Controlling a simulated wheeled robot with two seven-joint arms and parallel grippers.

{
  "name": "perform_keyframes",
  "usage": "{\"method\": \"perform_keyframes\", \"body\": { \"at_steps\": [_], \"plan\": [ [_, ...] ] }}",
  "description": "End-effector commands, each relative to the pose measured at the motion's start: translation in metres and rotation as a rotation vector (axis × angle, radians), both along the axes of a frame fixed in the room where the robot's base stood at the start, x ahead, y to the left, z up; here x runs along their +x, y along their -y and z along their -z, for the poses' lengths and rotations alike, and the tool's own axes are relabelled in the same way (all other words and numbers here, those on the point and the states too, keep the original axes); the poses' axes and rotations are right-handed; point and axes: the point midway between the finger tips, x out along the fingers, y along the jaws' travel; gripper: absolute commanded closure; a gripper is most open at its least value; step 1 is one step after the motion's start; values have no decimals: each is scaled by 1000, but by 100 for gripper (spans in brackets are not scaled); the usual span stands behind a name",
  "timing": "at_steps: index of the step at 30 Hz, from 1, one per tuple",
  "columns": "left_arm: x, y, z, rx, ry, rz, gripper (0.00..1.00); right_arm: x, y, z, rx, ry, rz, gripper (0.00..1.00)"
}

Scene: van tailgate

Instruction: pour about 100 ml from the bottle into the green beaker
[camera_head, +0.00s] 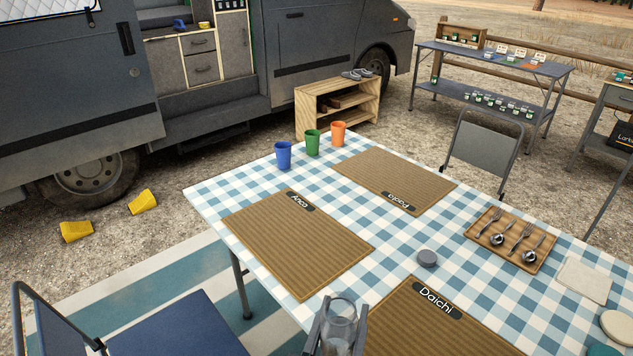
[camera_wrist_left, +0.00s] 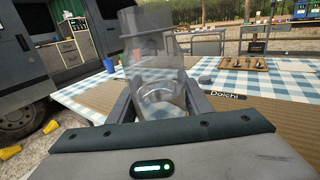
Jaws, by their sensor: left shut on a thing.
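The green beaker (camera_head: 312,143) stands upright on the checked table, between a blue beaker (camera_head: 283,155) and an orange beaker (camera_head: 338,133), near the table's far left edge. My left gripper (camera_head: 338,328) is shut on a clear bottle (camera_head: 341,318) at the bottom of the head view, at the table's near edge. The bottle looks roughly upright and also shows between the fingers in the left wrist view (camera_wrist_left: 158,75). How much liquid it holds is hard to tell. The gripper is well apart from the green beaker. My right gripper is not in view.
Brown placemats lie on the table (camera_head: 300,190), one named Daichi (camera_head: 430,320) close to the bottle. A grey round lid (camera_head: 427,258) sits mid-table. A cutlery tray (camera_head: 513,240) is at right. A chair (camera_head: 487,150) stands beyond the table. Bare cloth surrounds the beakers.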

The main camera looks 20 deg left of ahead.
Motion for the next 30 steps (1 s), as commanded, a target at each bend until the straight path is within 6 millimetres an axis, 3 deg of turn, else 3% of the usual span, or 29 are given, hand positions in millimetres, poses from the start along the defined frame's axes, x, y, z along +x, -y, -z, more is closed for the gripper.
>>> {"method": "perform_keyframes", "body": {
  "at_steps": [20,24,30],
  "plan": [
    [-2,-10,3,0,3,-18,88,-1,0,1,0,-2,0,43],
    [-2,-9,3,0,2,-18,88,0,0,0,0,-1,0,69],
    [-2,-9,3,0,2,-18,88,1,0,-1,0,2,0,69]
  ]
}}
